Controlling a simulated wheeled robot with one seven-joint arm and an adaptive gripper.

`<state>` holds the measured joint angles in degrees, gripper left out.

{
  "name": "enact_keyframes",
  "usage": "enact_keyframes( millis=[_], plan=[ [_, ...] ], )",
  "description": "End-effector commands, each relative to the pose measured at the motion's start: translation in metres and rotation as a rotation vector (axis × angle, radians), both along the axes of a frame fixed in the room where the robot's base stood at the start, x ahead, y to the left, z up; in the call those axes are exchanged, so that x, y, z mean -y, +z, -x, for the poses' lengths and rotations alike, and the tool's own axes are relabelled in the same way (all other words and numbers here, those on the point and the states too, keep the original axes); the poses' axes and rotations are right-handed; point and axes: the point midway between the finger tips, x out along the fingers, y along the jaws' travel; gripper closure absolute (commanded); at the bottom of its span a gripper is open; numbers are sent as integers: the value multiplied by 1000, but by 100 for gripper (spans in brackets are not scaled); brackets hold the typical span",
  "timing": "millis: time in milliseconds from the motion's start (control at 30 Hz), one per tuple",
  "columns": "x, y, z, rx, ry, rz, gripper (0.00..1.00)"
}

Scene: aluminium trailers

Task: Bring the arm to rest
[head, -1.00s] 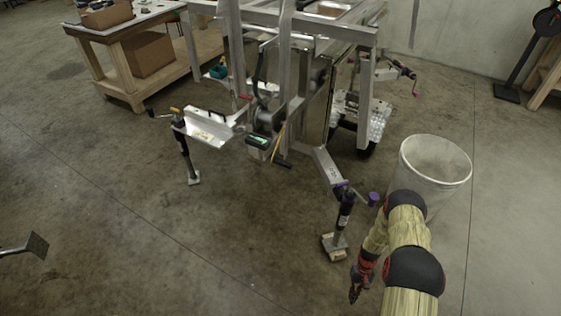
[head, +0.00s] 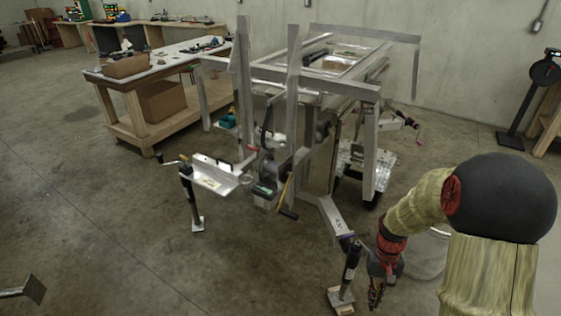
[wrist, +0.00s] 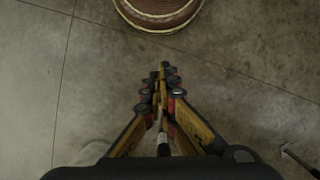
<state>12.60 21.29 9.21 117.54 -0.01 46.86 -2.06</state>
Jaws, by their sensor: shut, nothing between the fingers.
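My arm (head: 418,205) is bent at the right of the head view, with its large dark joint high and near the camera. My gripper (head: 376,293) hangs from it, pointing down, close to the right of a trailer jack leg (head: 350,268). I cannot tell whether it touches the leg. In the wrist view my gripper (wrist: 161,72) has its fingers together with nothing between them, above bare concrete floor. A round reddish-brown thing with a pale rim (wrist: 160,12) shows at the top edge of that view.
The aluminium trailer frame (head: 330,85) fills the middle, with a second jack (head: 190,195) at left. A white bin (head: 428,258) stands partly hidden behind my arm. A wooden workbench (head: 130,75) is at back left. Open floor (head: 110,240) lies at front left.

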Motion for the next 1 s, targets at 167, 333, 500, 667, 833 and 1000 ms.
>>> enact_keyframes(
  millis=[167, 333, 500, 667, 833, 1000],
  plan=[
    [-17, 68, 23, 74, 11, 20, 100],
    [-33, 120, 49, 150, 26, 35, 100],
    [-47, 163, 76, 239, 50, 47, 100],
    [-58, 199, 99, 341, 77, 59, 100],
    [-70, 235, 120, 469, 107, 70, 100],
    [-79, 273, 132, 611, 135, 78, 100]
  ],
)
